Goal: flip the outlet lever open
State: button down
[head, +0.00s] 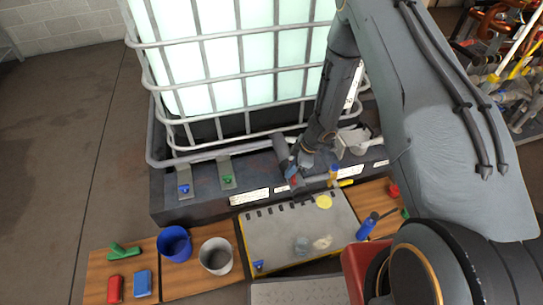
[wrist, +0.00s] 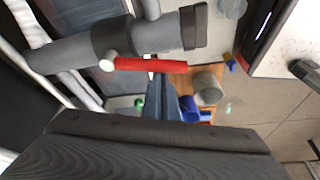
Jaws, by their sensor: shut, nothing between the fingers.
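The outlet lever (wrist: 150,64) is a red bar with a pale round pivot at its left end, lying alongside the grey outlet pipe (wrist: 130,40) in the wrist view. In the head view the lever (head: 293,181) is a small red piece below the dark outlet valve (head: 281,150), at the front of the caged tank (head: 235,60). My gripper (wrist: 159,80) is shut and empty, its fingertips right by the middle of the lever in the wrist view. I cannot tell whether they touch it. In the head view my arm partly hides the valve area.
A blue bucket (head: 174,244) and a grey bucket (head: 216,256) stand on wooden boards at the lower left. A grey case (head: 275,240) lies before the tank. A blue bottle (head: 367,225) is to its right. Floor at the far left is clear.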

jog(key=shift+s+d, duration=0.1)
jog(key=shift+d, duration=1.2)
notch_tip(320, 180, up, 10)
jog(key=a+p, duration=0.1)
jog(key=shift+r+p, duration=0.15)
jog(key=shift+p, duration=0.2)
dwell(0.5)
